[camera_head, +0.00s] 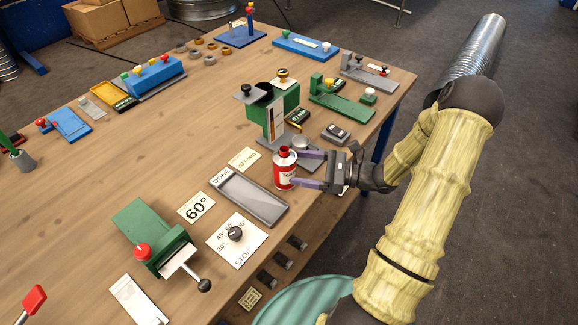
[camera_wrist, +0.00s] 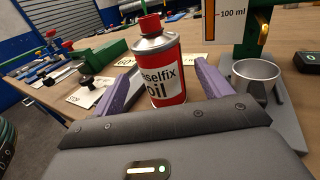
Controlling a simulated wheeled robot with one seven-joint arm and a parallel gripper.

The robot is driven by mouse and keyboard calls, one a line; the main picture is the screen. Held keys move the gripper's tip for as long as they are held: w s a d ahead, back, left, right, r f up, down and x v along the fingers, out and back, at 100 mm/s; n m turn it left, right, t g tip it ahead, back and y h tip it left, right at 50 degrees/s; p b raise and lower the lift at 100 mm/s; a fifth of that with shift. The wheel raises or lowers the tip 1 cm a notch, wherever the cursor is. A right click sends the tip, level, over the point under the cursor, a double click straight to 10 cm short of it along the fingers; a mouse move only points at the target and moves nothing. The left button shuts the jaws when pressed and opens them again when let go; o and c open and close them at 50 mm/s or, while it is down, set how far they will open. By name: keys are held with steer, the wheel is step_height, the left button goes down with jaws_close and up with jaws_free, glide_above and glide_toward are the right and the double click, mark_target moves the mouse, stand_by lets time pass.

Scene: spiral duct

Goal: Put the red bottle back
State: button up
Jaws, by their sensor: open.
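The red bottle (camera_head: 284,172) stands upright on the wooden table (camera_head: 105,205), with a red cap and a white label. In the wrist view the bottle (camera_wrist: 172,88) stands between the purple fingers, and its label partly reads "oil". My gripper (camera_head: 310,169) is open, with its fingers reaching to either side of the bottle from the right. In the wrist view my gripper (camera_wrist: 165,90) has a visible gap beside the bottle. Whether a finger touches it I cannot tell. The bottle's lower end is partly hidden in the wrist view.
A grey tray (camera_head: 262,209) marked "DONE" lies left of the bottle. A green dispenser (camera_head: 284,97) with a metal cup (camera_wrist: 255,76) stands close behind. A dial plate (camera_head: 236,240) and a green device (camera_head: 150,232) are at the front left. The table's right edge is near my gripper.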

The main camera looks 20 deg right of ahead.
steer(key=v, duration=0.7)
stand_by(0.3)
steer(key=s+a+n+g, duration=0.1)
steer(key=a+g, duration=0.1)
steer(key=s+a+n+g+h, duration=0.1)
steer(key=a+n, duration=0.1)
steer(key=s+a+n+g, duration=0.1)
steer(key=a+g, duration=0.1)
steer(key=shift+s+a+f+n+g+h, duration=0.1)
steer(key=shift+f+n+g+h, duration=0.2)
steer(key=shift+f+h, duration=0.1)
steer(key=s+a+f+n+g+h, duration=0.1)
steer(key=s+a+n+g+h, duration=0.3)
steer(key=s+n+g+h, duration=0.15)
steer(key=r+n+t+h, duration=0.1)
steer(key=n+h, duration=0.2)
steer(key=n, duration=0.1)
steer(key=r+n+t+h, duration=0.2)
steer(key=n, duration=0.3)
steer(key=r+n+t+h, duration=0.2)
steer(key=n+h, duration=0.1)
steer(key=n, duration=0.1)
steer(key=shift+s+a+r+t+h, duration=0.1)
steer(key=shift+a+r+t+h, duration=0.15)
steer(key=shift+a+h, duration=0.1)
